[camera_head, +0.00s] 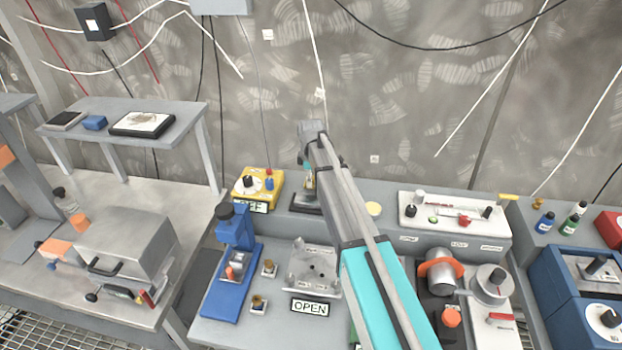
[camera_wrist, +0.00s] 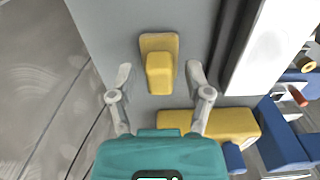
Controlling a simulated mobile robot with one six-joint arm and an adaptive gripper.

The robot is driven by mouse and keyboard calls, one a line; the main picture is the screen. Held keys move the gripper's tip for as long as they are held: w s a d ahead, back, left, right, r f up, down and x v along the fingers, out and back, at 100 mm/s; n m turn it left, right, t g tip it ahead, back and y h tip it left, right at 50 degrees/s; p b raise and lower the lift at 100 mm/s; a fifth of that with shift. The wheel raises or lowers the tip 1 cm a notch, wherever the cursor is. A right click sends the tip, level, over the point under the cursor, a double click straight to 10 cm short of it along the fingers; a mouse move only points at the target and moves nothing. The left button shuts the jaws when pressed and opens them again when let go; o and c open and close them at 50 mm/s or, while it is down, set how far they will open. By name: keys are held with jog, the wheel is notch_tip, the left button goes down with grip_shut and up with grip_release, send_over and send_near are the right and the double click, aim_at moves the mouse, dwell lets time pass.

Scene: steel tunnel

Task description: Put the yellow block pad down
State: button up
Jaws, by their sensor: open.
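The yellow block pad (camera_wrist: 159,70) shows in the wrist view, a raised block on a flat yellow base. It appears to rest on the grey bench surface (camera_wrist: 110,28). My gripper (camera_wrist: 159,79) is open, one finger on each side of the block, with a gap between each finger and the block. In the head view my gripper (camera_head: 311,137) is above the bench's back ledge near the wall, and I cannot make out the pad there.
A yellow box (camera_wrist: 225,124) lies close to my right finger in the wrist view. In the head view a yellow knob box (camera_head: 246,196), a blue stand (camera_head: 233,262) and a white control panel (camera_head: 455,224) are around the arm. The wall is close behind.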

jog(key=shift+r, duration=0.1)
notch_tip(320, 180, up, 12)
jog(key=p, duration=1.2)
dwell(0.7)
jog(key=s+d+m, duration=0.5)
jog(key=s, duration=0.4)
jog(key=s+d+m, duration=0.4)
jog(key=s+m, duration=0.1)
jog(key=s, duration=0.5)
jog(key=s+d+m, duration=0.5)
jog(key=s, duration=0.4)
jog(key=shift+s+d+m, duration=0.3)
jog(key=shift+s+m, duration=0.05)
jog(key=shift+m, duration=0.05)
